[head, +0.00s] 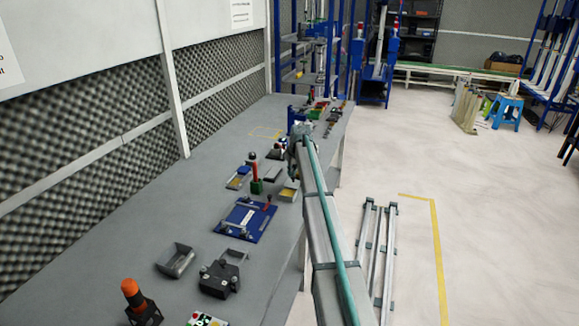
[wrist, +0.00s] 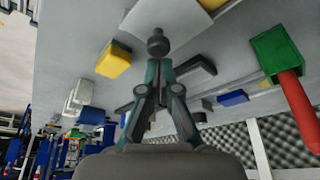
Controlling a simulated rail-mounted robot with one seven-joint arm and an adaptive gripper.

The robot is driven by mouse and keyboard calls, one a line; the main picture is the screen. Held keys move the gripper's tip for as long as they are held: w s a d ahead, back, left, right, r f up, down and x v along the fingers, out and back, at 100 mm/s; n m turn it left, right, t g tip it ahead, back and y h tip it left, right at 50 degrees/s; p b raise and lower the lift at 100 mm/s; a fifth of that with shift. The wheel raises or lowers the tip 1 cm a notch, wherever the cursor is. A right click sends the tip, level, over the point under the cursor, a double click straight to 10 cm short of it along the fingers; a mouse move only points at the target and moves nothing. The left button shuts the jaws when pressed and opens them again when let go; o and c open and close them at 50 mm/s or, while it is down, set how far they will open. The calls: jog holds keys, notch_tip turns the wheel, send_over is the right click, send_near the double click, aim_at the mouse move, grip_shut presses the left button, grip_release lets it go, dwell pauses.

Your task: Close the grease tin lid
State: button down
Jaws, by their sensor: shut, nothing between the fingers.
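My gripper (wrist: 158,44) is shut and empty in the wrist view, its dark fingertips together at the edge of a pale grey flat panel (wrist: 165,16). I cannot tell whether they touch it, or whether this panel is the grease tin's lid. In the head view a small grey open box with yellow inside (head: 288,192) sits near the bench's right edge, just below the end of my arm; it may be the grease tin. A lid is not clearly readable there. The gripper's fingers are not clear in the head view.
A blue fixture plate (head: 246,220), a grey tray (head: 175,262) and a dark block (head: 218,280) sit nearer on the bench. A foam wall (head: 80,110) borders it left.

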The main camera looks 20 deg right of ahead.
aim_at(285, 186)
jog(key=shift+s, duration=0.1)
jog(key=s+a, duration=0.4)
jog(key=s, duration=0.1)
jog(key=shift+a+b, duration=0.2)
jog(key=shift+b, duration=0.15)
jog(key=shift+f, duration=0.1)
